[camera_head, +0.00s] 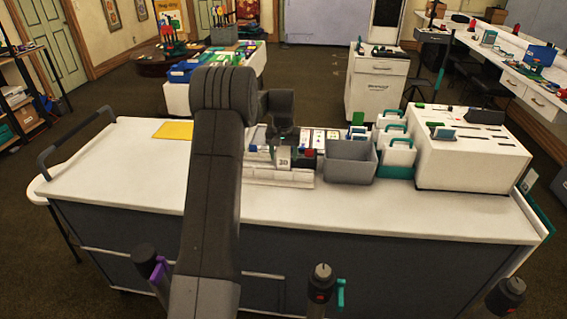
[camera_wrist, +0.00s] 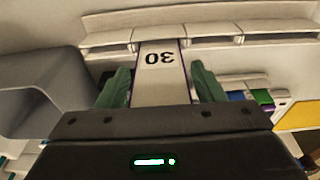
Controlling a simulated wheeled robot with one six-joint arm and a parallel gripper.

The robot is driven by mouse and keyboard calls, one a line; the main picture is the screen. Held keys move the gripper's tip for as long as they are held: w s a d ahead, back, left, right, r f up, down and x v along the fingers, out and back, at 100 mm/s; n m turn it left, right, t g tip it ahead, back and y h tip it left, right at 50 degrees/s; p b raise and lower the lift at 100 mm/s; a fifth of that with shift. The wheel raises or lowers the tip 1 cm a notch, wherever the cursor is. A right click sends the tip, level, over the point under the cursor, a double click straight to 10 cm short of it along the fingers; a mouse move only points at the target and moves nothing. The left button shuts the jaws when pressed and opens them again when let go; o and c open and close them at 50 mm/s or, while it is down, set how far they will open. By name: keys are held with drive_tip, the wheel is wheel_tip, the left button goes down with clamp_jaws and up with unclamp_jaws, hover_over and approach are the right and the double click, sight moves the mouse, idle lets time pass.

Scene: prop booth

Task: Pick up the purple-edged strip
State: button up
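The purple-edged strip (camera_wrist: 161,80) is a pale strip marked "30", upside down in the wrist view, with thin dark purple edges. It stands against a white slotted rack (camera_wrist: 245,38). In the head view its "30" face (camera_head: 284,162) shows at the front of the rack. My gripper (camera_wrist: 160,68) is open, with one green finger on each side of the strip. A small gap shows between each fingertip and the strip's edge. The strip's near end is hidden behind the gripper body.
A grey bin (camera_head: 348,164) stands just right of the rack, close to my gripper; it also shows in the wrist view (camera_wrist: 35,95). White boxes with teal handles and a large white unit (camera_head: 470,160) stand farther right. A yellow sheet (camera_head: 173,130) lies left. The left counter is mostly clear.

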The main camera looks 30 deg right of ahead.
drive_tip(key=c, duration=0.4)
wheel_tip(320, 180, up, 10)
drive_tip(key=b, duration=0.1)
idle(0.4)
drive_tip(key=shift+s, duration=0.1)
